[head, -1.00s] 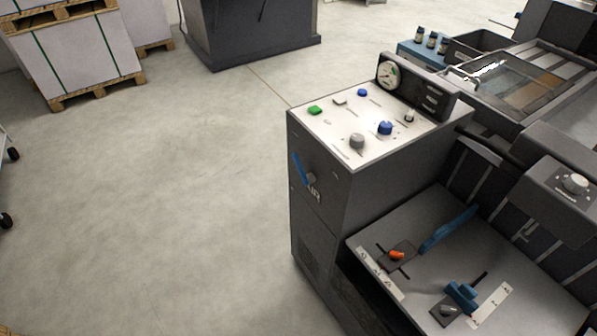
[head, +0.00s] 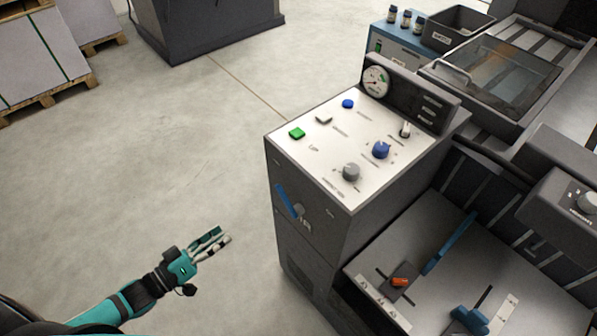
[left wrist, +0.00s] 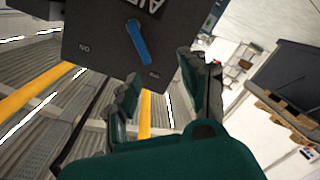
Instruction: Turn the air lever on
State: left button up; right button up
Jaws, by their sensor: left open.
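The air lever (head: 287,200) is a blue bar on the dark left face of the machine cabinet (head: 345,235), tilted from upper left to lower right, with a pale label beside its lower end. In the left wrist view the blue lever (left wrist: 138,42) slants on the dark panel; one end lies near a small label at right, and another label shows at left. My left gripper (head: 222,236) is open and empty, left of and below the lever, apart from it. Its fingers (left wrist: 165,82) also show in the left wrist view. My right gripper is not in view.
A feed table (head: 430,310) with blue guides lies to the right. Bare floor (head: 160,165) is open left of the cabinet. Pallets (head: 45,95) stand at the upper left.

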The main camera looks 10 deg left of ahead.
pick_arm(q)
notch_tip(320, 180, up, 3)
jog(key=w+d+h, duration=0.1)
jog(key=d+h, duration=0.1)
jog(key=p, duration=0.1)
send_near(280, 195)
jog(key=x, duration=0.9)
jog(key=shift+r, duration=0.15)
jog(key=shift+w+d, duration=0.35)
jog(key=shift+w, duration=0.1)
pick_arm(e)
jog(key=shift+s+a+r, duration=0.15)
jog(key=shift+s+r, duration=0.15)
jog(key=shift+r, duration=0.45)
pick_arm(q)
jog(key=shift+c, duration=0.4)
jog(key=c, duration=0.7)
grip_shut()
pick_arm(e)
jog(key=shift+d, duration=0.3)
